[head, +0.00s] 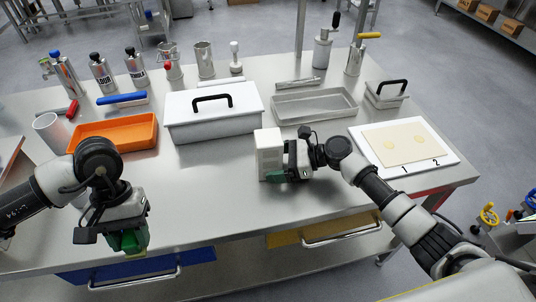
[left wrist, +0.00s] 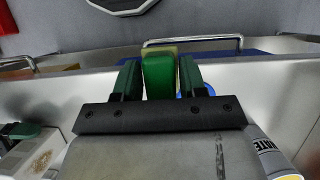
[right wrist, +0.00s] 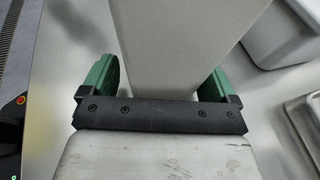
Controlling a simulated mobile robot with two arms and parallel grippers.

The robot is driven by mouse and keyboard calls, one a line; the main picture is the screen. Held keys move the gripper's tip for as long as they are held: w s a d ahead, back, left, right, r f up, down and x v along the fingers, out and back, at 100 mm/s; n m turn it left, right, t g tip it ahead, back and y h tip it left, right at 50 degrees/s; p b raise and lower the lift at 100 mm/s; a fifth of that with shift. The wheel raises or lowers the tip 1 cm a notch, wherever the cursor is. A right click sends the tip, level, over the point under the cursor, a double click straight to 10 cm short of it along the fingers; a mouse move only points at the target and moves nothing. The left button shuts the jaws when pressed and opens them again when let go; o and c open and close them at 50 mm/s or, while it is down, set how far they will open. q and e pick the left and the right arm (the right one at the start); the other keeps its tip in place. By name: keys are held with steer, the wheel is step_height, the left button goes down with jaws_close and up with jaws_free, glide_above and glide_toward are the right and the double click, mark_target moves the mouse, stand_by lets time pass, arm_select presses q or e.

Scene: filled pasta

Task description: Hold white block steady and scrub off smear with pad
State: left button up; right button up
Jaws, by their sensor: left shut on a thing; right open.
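The white block (head: 268,148) stands upright on the steel table near the middle. My right gripper (head: 280,165) is open, with its green fingers on either side of the block; the right wrist view shows gaps between the fingers and the block (right wrist: 175,45). A brownish smear (left wrist: 40,160) shows on a block face at the lower left of the left wrist view. My left gripper (head: 128,240) is shut on the green pad (left wrist: 159,75), which has a yellowish layer. It hangs by the table's front edge, apart from the block.
A white lidded box (head: 213,127) stands behind the block, with an orange tray (head: 113,133) to its left and a steel tray (head: 315,106) to its right. A white board with a yellow sheet (head: 404,142) lies at the right. The table between my grippers is clear.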

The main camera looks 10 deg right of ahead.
steer(key=shift+w+a+f, duration=0.2)
steer(key=shift+a, duration=0.2)
steer(key=c, duration=0.8)
stand_by(0.5)
